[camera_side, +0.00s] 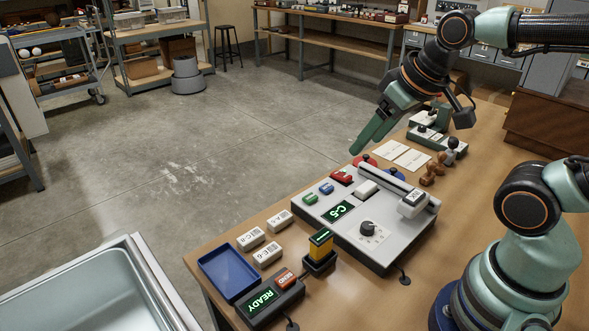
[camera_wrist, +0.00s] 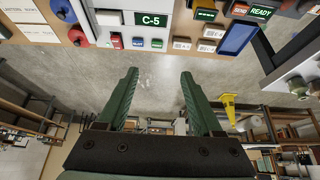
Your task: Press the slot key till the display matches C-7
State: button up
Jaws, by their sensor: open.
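The display (camera_side: 341,210) on the grey console (camera_side: 390,250) is lit green and reads C-5; it also reads C-5 in the wrist view (camera_wrist: 154,19). A green key (camera_side: 310,198), a blue key (camera_side: 326,188) and a red key (camera_side: 341,177) sit in a row on the console. They also show in the wrist view as green (camera_wrist: 157,44), blue (camera_wrist: 138,43) and red (camera_wrist: 117,41). Their lettering is too small to read, so I cannot tell which is the slot key. My gripper (camera_side: 367,138) is open and empty, in the air beyond the console; its fingers (camera_wrist: 159,75) are apart.
A READY box (camera_side: 268,301), a yellow-and-black block (camera_side: 320,248), a blue tray (camera_side: 228,272) and several white labelled blocks (camera_side: 250,238) stand left of the console. White cards (camera_side: 403,155) and stamps (camera_side: 432,172) lie behind it. A dial (camera_side: 367,228) rises from the console.

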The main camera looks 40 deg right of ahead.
dwell(0.4)
grip_shut()
dwell(1.6)
